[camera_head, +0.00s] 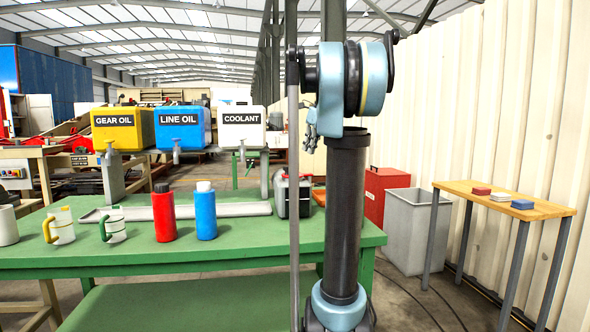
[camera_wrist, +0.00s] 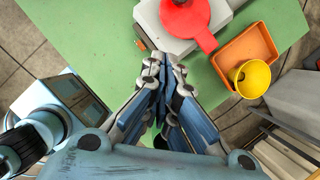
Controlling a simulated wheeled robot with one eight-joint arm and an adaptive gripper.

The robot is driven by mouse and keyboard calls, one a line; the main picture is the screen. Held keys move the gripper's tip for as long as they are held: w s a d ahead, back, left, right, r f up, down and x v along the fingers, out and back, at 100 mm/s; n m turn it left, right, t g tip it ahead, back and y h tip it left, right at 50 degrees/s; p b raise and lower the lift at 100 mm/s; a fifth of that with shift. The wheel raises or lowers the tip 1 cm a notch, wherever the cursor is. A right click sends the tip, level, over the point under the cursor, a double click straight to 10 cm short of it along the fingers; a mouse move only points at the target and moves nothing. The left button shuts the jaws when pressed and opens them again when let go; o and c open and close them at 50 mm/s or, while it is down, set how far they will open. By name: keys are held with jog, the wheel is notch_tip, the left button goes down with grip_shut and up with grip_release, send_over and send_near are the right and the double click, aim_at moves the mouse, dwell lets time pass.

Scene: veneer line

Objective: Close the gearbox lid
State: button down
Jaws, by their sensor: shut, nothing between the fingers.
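A grey box-shaped housing, which looks like the gearbox (camera_wrist: 150,22), stands on the green table in the wrist view. A red round piece with a tab (camera_wrist: 203,38), which looks like its lid, is at its top and reaches past its edge. I cannot tell its exact angle. In the head view a grey box with red and dark parts (camera_head: 281,196), likely the same gearbox, is partly hidden behind my arm. My gripper (camera_wrist: 166,62) is shut and empty, with its fingertips just short of the housing in the wrist view. It also shows in the head view (camera_head: 311,130), above the table.
The green table (camera_head: 130,262) holds a red bottle (camera_head: 164,215), a blue bottle (camera_head: 205,215) and jugs. An orange tray (camera_wrist: 228,72) with a yellow cup (camera_wrist: 251,78) is right of the housing. Oil and coolant tanks stand behind. A grey bin (camera_head: 411,230) is at the right.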

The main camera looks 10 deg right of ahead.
jog(key=w, duration=0.1)
send_over(294, 176)
jog(key=s+d, duration=0.3)
jog(key=s, duration=0.1)
jog(key=shift+m, duration=0.4)
jog(key=f, duration=0.8)
jog(key=shift+w+f, duration=0.15)
jog(key=shift+w, duration=0.05)
jog(key=shift+w+a+f, duration=0.1)
jog(key=shift+w+a, duration=0.35)
jog(key=shift+w, duration=0.15)
jog(key=shift+w+a+f, duration=0.1)
jog(key=shift+w+a, duration=0.3)
jog(key=shift+w, duration=0.2)
jog(key=shift+w+a, duration=0.35)
jog(key=shift+w, duration=0.1)
jog(key=shift+w+a, duration=0.2)
jog(key=shift+w, duration=0.2)
jog(key=shift+s+d, duration=0.1)
